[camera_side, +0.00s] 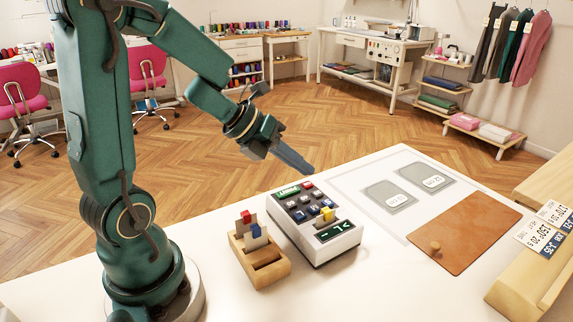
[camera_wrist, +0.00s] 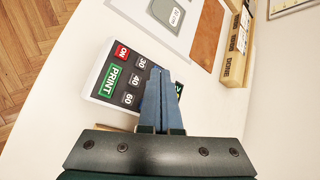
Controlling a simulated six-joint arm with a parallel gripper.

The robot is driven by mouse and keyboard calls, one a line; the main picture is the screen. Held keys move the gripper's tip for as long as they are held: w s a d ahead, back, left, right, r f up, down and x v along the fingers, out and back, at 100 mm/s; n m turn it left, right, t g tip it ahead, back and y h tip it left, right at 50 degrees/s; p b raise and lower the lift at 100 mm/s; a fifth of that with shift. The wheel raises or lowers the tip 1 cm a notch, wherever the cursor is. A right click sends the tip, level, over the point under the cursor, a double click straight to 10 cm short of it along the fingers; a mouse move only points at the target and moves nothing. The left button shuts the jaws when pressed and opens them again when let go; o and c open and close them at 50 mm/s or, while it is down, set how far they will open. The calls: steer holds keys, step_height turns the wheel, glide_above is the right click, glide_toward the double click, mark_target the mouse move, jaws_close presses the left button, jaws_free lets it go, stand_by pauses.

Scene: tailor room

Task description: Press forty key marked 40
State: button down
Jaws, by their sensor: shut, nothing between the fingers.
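The white keypad box (camera_side: 333,246) with a dark top stands on the table in the side view. In the wrist view, the dark key marked 40 (camera_wrist: 134,81) sits between the keys marked 30 (camera_wrist: 140,62) and 60 (camera_wrist: 128,98). The green PRINT key (camera_wrist: 113,81) and the red ON key (camera_wrist: 122,53) lie to its left. My gripper (camera_side: 312,171) is shut and empty, above the far end of the keypad and apart from it. In the wrist view its blue-grey fingers (camera_wrist: 160,73) cover the keys to the right of 40.
A wooden holder (camera_side: 264,276) with red and blue tabs stands left of the keypad. A yellow piece (camera_side: 327,214) stands up from the keypad's near part. Grey cards (camera_side: 425,178), a brown board with a knob (camera_side: 468,225) and a wooden rack (camera_side: 530,280) lie to the right.

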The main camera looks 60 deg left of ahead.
mark_target(315, 201)
steer(key=shift+f, duration=2.05)
stand_by(0.5)
steer(key=shift+f, duration=0.4)
steer(key=shift+f, duration=0.45)
stand_by(0.5)
steer(key=shift+r, duration=0.9)
steer(key=shift+r, duration=2.5)
